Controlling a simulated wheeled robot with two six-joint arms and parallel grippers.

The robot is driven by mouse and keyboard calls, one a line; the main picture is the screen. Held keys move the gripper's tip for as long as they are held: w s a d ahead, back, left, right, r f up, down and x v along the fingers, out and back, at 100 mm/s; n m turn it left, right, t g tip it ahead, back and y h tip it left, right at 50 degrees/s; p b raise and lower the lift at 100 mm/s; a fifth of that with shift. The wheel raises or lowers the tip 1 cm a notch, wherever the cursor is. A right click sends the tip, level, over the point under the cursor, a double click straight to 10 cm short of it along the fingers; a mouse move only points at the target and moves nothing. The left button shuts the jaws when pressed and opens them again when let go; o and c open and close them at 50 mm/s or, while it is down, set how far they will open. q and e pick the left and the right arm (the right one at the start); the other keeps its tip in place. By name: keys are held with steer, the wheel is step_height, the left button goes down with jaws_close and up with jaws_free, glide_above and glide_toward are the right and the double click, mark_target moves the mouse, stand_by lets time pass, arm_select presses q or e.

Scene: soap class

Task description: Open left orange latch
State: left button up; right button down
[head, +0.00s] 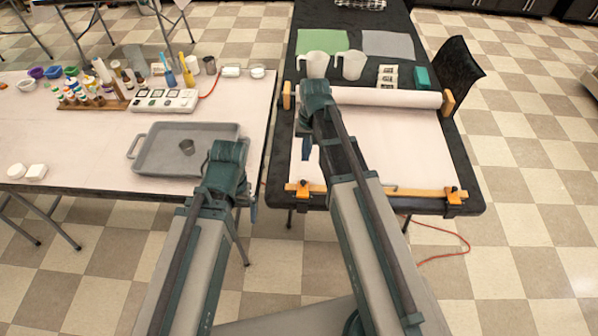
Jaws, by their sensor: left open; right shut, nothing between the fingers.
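The left orange latch (303,191) sits at the front left corner of the dark table, on a wooden bar across the front edge of a white sheet (400,140). A matching right orange latch (455,196) is at the bar's other end. I cannot tell from here how either latch stands. My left gripper (252,211) is open and empty, left of the left latch and apart from it, over the gap between the tables. My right gripper (306,150) is shut and empty above the sheet's left side, behind the left latch. Its arm covers part of the sheet and bar.
The dark table (290,70) also holds two white jugs (351,65), a green mat (322,41) and a paper roll (400,97). A black chair (458,65) stands at right.

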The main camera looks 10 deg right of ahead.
mark_target(303, 188)
steer(key=f+b, duration=1)
steer(key=shift+s+a, duration=0.15)
steer(key=shift+a, duration=0.25)
arm_select(q)
step_height(303, 188, down, 10)
steer(key=shift+s, duration=0.1)
